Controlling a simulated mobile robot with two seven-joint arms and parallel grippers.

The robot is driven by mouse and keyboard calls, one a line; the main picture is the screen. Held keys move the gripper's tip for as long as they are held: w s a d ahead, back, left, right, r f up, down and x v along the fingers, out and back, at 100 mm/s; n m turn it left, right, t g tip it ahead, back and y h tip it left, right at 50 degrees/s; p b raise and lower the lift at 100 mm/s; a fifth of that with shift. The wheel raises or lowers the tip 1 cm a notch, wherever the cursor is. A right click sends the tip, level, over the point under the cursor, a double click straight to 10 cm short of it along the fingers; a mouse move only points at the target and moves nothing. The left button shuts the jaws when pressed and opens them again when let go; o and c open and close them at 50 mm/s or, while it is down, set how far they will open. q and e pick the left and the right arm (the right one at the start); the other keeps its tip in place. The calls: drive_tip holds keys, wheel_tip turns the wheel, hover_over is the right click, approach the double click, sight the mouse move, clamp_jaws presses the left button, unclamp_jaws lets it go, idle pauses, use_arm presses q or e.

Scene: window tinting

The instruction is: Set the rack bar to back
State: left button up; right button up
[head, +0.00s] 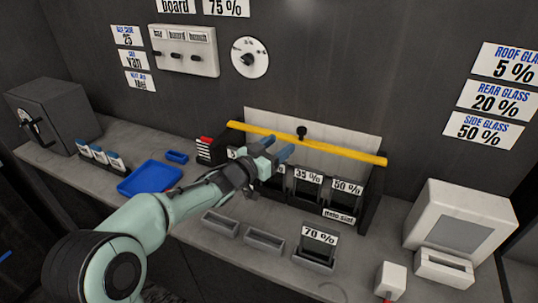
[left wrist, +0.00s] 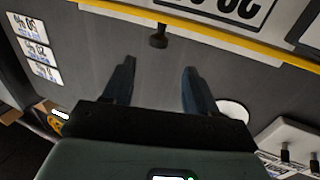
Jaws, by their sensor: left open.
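The yellow rack bar (head: 345,152) runs across the front of the grey back panel of the rack (head: 371,200). A black knob (head: 302,132) stands near the bar's middle. My left gripper (head: 277,149) is open and empty in front of the bar, a little left of the knob in the head view. In the left wrist view the bar (left wrist: 205,27) crosses the top. The knob (left wrist: 158,38) shows ahead, roughly centred between the two open fingers (left wrist: 158,82) and apart from them. My gripper hides part of the bar and rack. My right gripper is not in view.
Dark slots with percent cards (head: 308,182) sit below the bar. Small grey trays (head: 264,240) and a 70 % card (head: 319,238) stand in front. A blue tray (head: 150,178) and a safe (head: 52,115) are left; a white machine (head: 460,225) is right.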

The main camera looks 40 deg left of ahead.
use_arm(q)
drive_tip(key=shift+s+a, duration=0.15)
drive_tip(key=shift+s, duration=1.7)
